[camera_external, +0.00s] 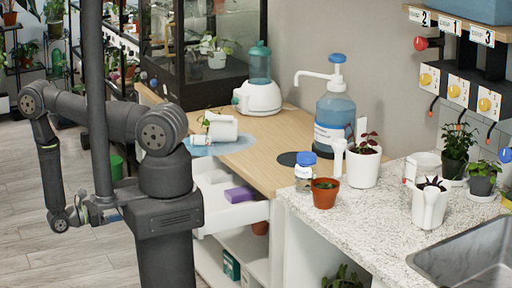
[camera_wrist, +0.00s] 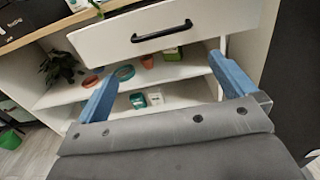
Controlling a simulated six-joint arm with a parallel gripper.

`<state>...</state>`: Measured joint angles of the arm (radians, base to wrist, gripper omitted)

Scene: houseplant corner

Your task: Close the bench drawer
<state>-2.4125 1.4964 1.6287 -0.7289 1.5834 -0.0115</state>
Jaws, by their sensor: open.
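The white bench drawer (camera_external: 240,216) stands pulled out under the wooden bench top, with a purple box (camera_external: 240,194) inside it. Its left part is hidden behind my arm in the external view. In the wrist view the drawer front (camera_wrist: 195,28) crosses the top, with a black bar handle (camera_wrist: 162,32). My gripper (camera_external: 112,216) is low at the left in the external view, apart from the drawer. In the wrist view my gripper's two blue fingers (camera_wrist: 165,85) are spread wide with nothing between them, below and short of the drawer front.
Under the drawer are open shelves (camera_wrist: 75,94) with small pots and boxes. On the bench, a white pot (camera_external: 222,128) lies on its side on a blue patch, near a blue pump bottle (camera_external: 335,118). A granite counter (camera_external: 390,215) with pots stands right.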

